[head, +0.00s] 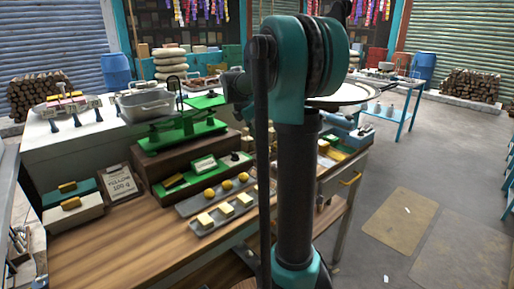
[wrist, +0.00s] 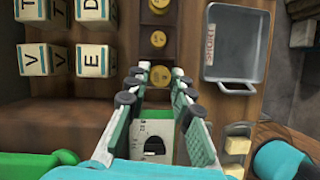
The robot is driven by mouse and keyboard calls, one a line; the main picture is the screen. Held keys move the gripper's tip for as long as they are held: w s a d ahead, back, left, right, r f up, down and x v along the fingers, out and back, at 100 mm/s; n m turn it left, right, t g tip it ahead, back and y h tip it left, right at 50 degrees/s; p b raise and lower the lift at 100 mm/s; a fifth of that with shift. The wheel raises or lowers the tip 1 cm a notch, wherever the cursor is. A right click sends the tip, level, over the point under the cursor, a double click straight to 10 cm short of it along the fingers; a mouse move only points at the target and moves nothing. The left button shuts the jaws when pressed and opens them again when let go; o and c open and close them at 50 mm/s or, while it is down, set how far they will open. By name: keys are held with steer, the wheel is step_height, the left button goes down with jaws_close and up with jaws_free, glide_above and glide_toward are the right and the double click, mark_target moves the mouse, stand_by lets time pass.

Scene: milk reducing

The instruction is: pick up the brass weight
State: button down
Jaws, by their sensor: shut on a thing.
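A round brass weight (wrist: 160,76) shows in the wrist view between the fingertips of my gripper (wrist: 158,88). My gripper is shut on it, one finger at each side. Two more round brass weights, the middle one (wrist: 157,40) and the far one (wrist: 160,5), lie beyond it in the same line on a brown wooden strip. In the head view my arm covers my gripper and the held weight. Several round yellow pieces (head: 227,184) lie on a strip on the bench there; I cannot tell if they are the same weights.
In the wrist view, letter blocks (wrist: 92,60) stand left and a grey tray (wrist: 237,50) lies right. Yellowish blocks (wrist: 237,140) sit below the tray. In the head view, a green balance (head: 180,132) stands behind the strips. Bare wood (head: 130,250) shows at the bench front.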

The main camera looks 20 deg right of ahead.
step_height(320, 180, up, 14)
stand_by(0.3)
stand_by(0.4)
